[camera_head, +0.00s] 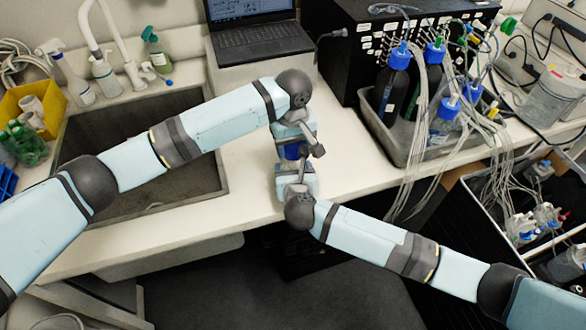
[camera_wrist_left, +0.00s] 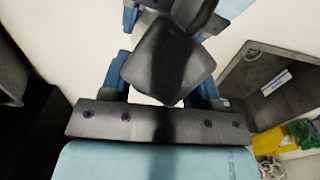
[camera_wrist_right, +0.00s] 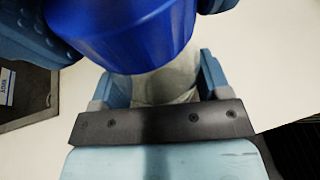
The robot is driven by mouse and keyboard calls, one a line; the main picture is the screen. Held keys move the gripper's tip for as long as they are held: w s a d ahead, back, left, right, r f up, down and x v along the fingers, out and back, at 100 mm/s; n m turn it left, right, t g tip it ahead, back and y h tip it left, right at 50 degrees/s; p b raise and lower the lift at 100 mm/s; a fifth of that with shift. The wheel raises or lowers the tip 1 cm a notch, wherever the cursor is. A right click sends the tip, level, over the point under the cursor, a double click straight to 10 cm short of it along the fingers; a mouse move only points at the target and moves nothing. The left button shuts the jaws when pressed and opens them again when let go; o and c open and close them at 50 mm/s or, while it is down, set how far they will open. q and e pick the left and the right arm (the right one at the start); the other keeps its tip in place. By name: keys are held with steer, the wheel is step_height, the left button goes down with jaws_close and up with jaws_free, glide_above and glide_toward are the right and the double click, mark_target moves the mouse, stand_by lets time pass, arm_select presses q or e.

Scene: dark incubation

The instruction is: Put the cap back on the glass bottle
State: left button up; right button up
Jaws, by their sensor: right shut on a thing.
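The blue cap (camera_wrist_right: 130,35) fills the upper part of the right wrist view, at the top of the glass bottle (camera_wrist_right: 168,88). I cannot tell whether it is seated. My right gripper (camera_wrist_right: 160,82) is shut on the glass bottle below the cap. My left gripper's blue fingers (camera_wrist_right: 40,30) stand on either side of the cap, apart from each other. In the head view the two grippers meet at the counter's front, my left gripper (camera_head: 293,143) behind and my right gripper (camera_head: 295,168) in front.
A sink (camera_head: 150,170) is at the left, with a yellow bin (camera_head: 38,105) beside it. A laptop (camera_head: 252,30) stands behind. A grey tray (camera_head: 405,150) of blue-capped bottles and tubing is at the right. The counter between sink and tray is mostly clear.

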arm_select(q)
steer(key=m, duration=0.6)
steer(key=shift+m, duration=0.3)
steer(key=o, duration=1)
steer(key=shift+r, duration=2.3)
